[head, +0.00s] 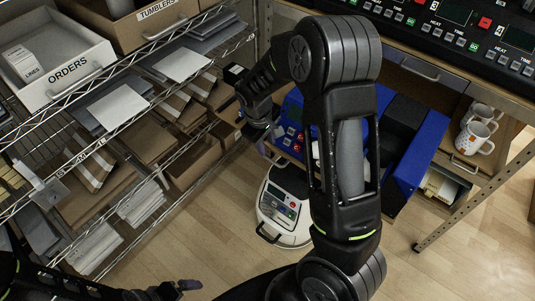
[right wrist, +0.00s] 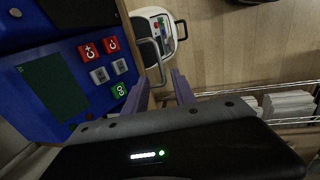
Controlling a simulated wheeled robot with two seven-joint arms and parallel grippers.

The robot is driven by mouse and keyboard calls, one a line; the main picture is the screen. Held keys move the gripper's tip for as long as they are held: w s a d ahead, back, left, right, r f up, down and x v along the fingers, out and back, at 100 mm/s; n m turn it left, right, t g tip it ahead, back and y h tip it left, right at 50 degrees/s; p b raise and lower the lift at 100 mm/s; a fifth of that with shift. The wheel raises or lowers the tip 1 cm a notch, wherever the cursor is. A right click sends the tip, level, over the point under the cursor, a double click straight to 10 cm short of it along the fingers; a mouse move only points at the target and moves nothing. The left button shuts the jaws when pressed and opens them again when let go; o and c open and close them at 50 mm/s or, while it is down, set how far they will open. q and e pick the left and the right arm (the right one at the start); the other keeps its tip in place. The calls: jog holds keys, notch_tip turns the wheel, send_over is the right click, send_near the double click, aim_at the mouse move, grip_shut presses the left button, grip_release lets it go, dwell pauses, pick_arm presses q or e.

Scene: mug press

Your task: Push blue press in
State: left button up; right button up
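The blue press (head: 418,165) stands on a low shelf under the bench, partly hidden behind my right arm in the head view. Its control panel, with a dark screen and red, grey and green buttons, fills the left of the right wrist view (right wrist: 62,48). My right gripper (head: 256,124) is beside the panel's left side in the head view. In the right wrist view its two fingers (right wrist: 158,92) are apart, with nothing seen held between them, near the panel's edge. Contact cannot be told. My left gripper (head: 182,289) is low at the left, away from the press, its opening unclear.
A white machine (head: 285,205) with a keypad stands on the floor in front of the press. A wire shelf rack (head: 110,140) with boxes and papers is at left. White mugs (head: 474,137) sit at right. The wooden floor (head: 480,240) at lower right is clear.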

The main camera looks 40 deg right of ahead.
aim_at(269, 159)
jog(key=f, duration=0.2)
jog(key=d+f, duration=0.1)
jog(key=f, duration=0.4)
jog(key=shift+w+d+f+p, duration=0.15)
jog(key=shift+w+f+p, duration=0.05)
jog(key=shift+p, duration=0.1)
jog(key=shift+c, duration=0.4)
grip_shut()
dwell(0.7)
